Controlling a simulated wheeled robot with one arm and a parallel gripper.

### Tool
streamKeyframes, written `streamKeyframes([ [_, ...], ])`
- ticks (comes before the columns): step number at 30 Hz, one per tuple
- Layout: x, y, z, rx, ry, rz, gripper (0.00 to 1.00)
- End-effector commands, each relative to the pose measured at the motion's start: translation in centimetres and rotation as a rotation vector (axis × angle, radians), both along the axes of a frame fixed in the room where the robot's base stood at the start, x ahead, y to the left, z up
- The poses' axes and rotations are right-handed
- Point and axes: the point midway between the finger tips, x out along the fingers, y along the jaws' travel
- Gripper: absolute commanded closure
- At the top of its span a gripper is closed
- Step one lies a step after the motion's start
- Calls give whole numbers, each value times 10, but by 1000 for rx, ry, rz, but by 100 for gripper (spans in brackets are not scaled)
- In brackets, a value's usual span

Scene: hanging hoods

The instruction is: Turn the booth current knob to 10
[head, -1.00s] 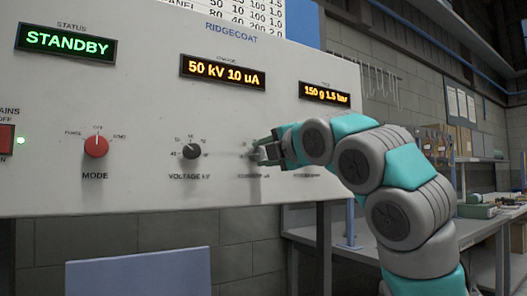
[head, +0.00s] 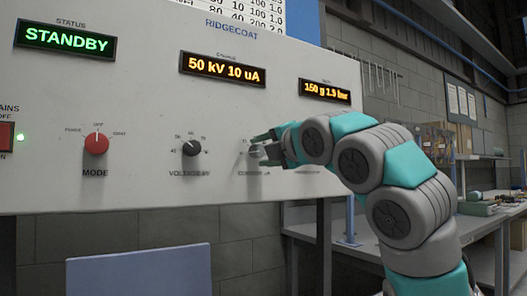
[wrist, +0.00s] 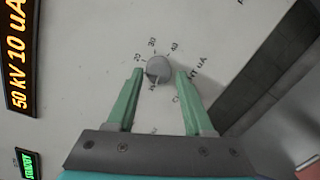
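The current knob (wrist: 158,68) is a round grey knob with labels 20, 30 and 40 around it in the wrist view; the label near its lower side is too blurred to read surely. My gripper (wrist: 159,75) is open, with one green finger on either side of the knob's lower edge and visible gaps between. In the head view my gripper (head: 268,150) is at the panel by the current scale and partly hides the knob. The orange display (head: 222,68) reads 50 kV 10 uA.
A workbench (head: 400,228) stands behind my arm.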

Motion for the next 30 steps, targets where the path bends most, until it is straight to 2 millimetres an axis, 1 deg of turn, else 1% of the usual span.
streamKeyframes([
  [1, 0, 0, 0, 1, -1, -1, 41],
  [4, 0, 0, 1, 1, -1, -1, 30],
  [11, -1, -1, 1, 1, -2, -1, 30],
  [14, -5, -3, 0, 1, -2, -1, 30],
  [17, -16, -9, -1, 1, -4, -3, 30],
  [24, -50, -29, 1, 2, -6, -2, 30],
  [30, -65, -40, 2, 2, -3, -2, 30],
])
